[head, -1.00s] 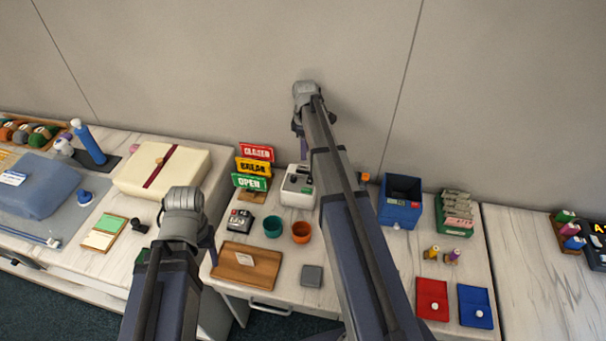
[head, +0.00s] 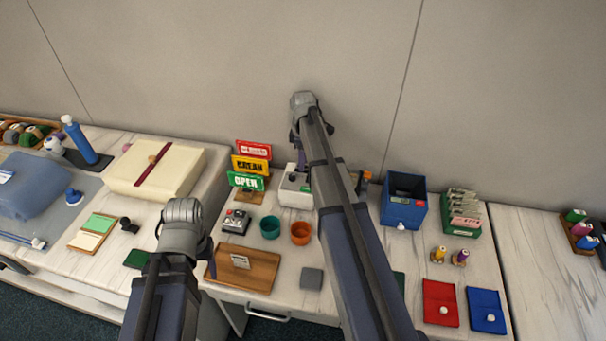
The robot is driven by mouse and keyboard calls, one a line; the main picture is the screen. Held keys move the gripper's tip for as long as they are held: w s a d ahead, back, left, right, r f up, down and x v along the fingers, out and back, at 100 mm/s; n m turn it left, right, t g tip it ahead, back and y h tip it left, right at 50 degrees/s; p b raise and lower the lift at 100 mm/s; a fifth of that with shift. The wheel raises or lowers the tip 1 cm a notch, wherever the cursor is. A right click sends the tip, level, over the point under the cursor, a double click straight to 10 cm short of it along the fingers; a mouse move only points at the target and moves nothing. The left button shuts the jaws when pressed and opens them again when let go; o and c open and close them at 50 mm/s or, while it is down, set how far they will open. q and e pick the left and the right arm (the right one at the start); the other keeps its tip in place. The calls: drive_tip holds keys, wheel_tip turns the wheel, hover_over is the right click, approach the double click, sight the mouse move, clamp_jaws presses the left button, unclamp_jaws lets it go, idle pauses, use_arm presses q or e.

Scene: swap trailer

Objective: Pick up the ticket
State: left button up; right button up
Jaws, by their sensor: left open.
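A small white card that looks like the ticket (head: 240,261) lies on the brown wooden tray (head: 262,284) at the front of the middle table. My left gripper (head: 207,247) is open, just left of the tray and apart from the card. Its fingers are partly hidden behind its own wrist. My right gripper (head: 298,145) is at the back, above the white machine (head: 296,193) near the wall. Its fingertips are mostly hidden by its arm, and I cannot tell its opening.
Teal (head: 270,227) and orange (head: 300,232) cups stand behind the tray, beside a small button box (head: 236,221). A grey square block (head: 312,279) lies right of the tray. Stacked signs (head: 250,166), a blue bin (head: 404,207) and a cream box (head: 150,180) stand further back.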

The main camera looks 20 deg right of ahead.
clamp_jaws()
idle(1.4)
